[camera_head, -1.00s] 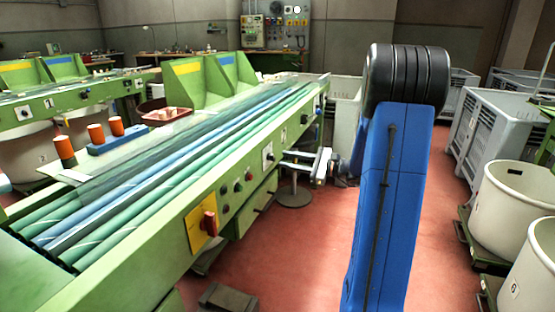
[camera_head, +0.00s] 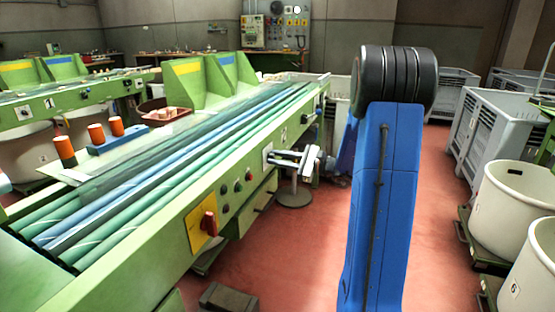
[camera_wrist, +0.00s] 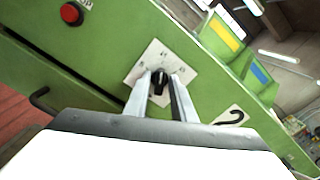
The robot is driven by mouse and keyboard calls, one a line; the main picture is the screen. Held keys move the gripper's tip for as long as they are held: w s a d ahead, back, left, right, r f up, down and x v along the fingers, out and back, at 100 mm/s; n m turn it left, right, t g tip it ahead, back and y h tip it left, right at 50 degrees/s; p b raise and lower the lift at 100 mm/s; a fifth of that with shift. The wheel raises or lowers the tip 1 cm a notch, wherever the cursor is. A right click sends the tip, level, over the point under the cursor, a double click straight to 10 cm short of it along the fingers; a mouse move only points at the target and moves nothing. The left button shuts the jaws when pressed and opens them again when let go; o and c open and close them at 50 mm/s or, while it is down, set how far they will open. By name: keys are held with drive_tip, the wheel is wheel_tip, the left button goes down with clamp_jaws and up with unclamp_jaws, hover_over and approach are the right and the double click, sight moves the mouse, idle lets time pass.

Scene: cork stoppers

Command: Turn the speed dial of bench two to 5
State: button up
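The speed dial (camera_wrist: 158,82) is a black knob on a white plate (camera_wrist: 150,60) with small marks that I cannot read. It sits on a green panel beside a label with a black 2 (camera_wrist: 230,116). My gripper (camera_wrist: 161,88) is open, with one finger on each side of the knob in the wrist view. I cannot tell whether the fingers touch it. In the head view my gripper (camera_head: 274,158) is at the bench's front panel, close against the white dial plate (camera_head: 267,152). The knob is hidden there.
The green bench (camera_head: 150,245) carries long green and blue rollers. A red switch on a yellow plate (camera_head: 196,230) and small buttons sit nearer on the panel. A red button (camera_wrist: 71,13) shows in the wrist view.

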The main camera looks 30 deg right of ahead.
drive_tip(key=shift+n, duration=0.3)
drive_tip(key=n, duration=0.5)
drive_tip(key=shift+f, duration=0.1)
drive_tip(key=n, duration=0.6)
drive_tip(key=shift+s+f, duration=0.1)
drive_tip(key=shift+n, duration=0.3)
drive_tip(key=o, duration=0.7)
drive_tip(key=shift+o, duration=0.2)
drive_tip(key=v, duration=1.7)
drive_tip(key=shift+s+d, duration=0.1)
drive_tip(key=shift+s, duration=0.05)
